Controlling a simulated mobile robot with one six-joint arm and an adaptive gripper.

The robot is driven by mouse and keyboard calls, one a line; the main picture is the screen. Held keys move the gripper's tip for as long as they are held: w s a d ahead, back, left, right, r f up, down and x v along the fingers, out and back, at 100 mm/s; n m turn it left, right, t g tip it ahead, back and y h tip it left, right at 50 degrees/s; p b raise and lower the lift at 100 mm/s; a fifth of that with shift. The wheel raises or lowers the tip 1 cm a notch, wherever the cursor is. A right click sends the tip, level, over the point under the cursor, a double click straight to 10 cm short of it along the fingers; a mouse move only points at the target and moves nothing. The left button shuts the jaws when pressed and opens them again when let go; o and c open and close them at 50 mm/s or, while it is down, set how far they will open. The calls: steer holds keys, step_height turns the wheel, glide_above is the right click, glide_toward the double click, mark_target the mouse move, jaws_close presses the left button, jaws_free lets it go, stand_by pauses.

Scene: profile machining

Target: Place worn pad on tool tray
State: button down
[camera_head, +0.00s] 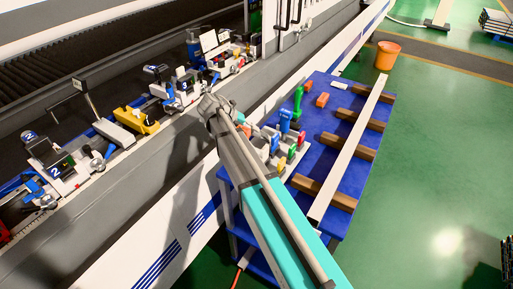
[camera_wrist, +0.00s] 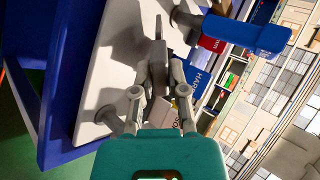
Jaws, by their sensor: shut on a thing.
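In the wrist view my gripper (camera_wrist: 158,76) is shut on a thin dark-grey piece (camera_wrist: 158,52), which I take to be the worn pad. The fingers cover much of it. The pad is in front of a pale grey board (camera_wrist: 118,48) on the blue table, likely the tool tray; I cannot tell whether they touch. In the head view the tray's pale edge (camera_head: 291,172) shows on the table beside my arm, with coloured tools on it.
A blue-handled tool (camera_wrist: 245,34) stands close right of my gripper. The blue table (camera_head: 318,120) also bears a long pale profile (camera_head: 350,145) on brown blocks. The machine bed (camera_head: 110,215) with numbered clamps (camera_head: 62,165) lies left. An orange bin (camera_head: 387,55) stands behind.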

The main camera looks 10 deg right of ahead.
steer(key=shift+f+b, duration=0.4)
steer(key=shift+f, duration=0.2)
steer(key=c, duration=0.8)
jaws_free()
steer(key=shift+p+v, duration=2.6)
steer(key=shift+v, duration=1.4)
